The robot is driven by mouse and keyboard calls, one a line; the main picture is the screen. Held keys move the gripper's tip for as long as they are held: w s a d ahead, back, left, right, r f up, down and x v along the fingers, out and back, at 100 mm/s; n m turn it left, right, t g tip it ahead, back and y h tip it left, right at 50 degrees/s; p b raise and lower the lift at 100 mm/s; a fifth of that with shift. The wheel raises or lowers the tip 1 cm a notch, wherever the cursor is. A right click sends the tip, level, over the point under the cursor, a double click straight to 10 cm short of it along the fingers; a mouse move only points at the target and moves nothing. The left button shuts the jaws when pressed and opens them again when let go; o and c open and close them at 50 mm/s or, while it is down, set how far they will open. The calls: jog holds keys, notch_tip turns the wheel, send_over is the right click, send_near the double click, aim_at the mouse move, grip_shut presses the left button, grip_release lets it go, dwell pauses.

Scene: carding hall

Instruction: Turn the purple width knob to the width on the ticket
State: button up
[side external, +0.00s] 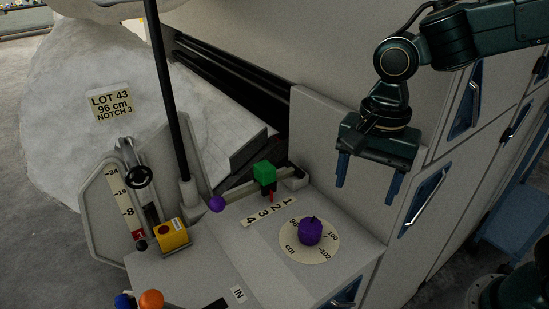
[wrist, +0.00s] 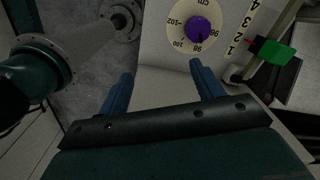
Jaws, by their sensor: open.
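The purple width knob (side external: 310,232) sits on a round cream dial (side external: 293,252) on the grey panel. The wrist view shows the knob (wrist: 197,28) and the dial (wrist: 172,35) with 96, 98, 100, 102 and cm; a dark mark on the knob seems to face 98.
A purple ball (side external: 217,204), a yellow button box (side external: 173,236) and a dark post (side external: 172,90) stand left. A cabinet wall rises behind the dial.

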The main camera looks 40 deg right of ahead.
jog(key=m, duration=0.1)
send_over(311, 224)
jog(key=f, duration=0.2)
jog(key=shift+w+r, duration=0.1)
notch_tip(311, 224, down, 14)
jog(key=shift+r, duration=0.1)
dwell(0.7)
jog(key=c, duration=1)
